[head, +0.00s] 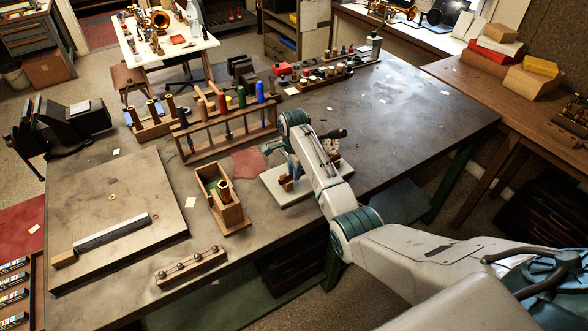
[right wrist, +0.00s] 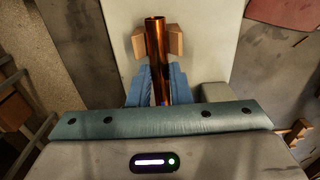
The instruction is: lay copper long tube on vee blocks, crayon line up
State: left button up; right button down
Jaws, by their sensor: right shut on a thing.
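The copper long tube (right wrist: 156,48) shows in the right wrist view, running away from my right gripper (right wrist: 157,78). The gripper's blue fingers are shut on the tube, one on each side. The tube's far part lies between the two sides of a wooden vee block (right wrist: 174,40) on a pale board. I cannot tell whether it touches the block. The second vee block cannot be made out in the wrist view. In the head view, my right arm mostly hides the vee blocks (head: 287,184) and the tube. My left gripper is out of view.
The pale board (head: 272,181) sits near the bench's front edge. Left of it stands a green-lined wooden box (head: 235,217) with a tube in it. Behind are a wooden rack (head: 205,148) of coloured handles and a red cloth (head: 250,163). The bench to the right is mostly clear.

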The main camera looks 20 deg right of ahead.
jog(key=shift+r+p, duration=0.1)
jog(key=shift+p, duration=0.3)
dwell(1.0)
jog(key=c, duration=1.3)
grip_release()
jog(key=shift+o, duration=0.2)
notch_tip(320, 180, up, 11)
jog(key=b, duration=0.3)
jog(key=shift+b, duration=0.3)
jog(key=shift+f, duration=0.25)
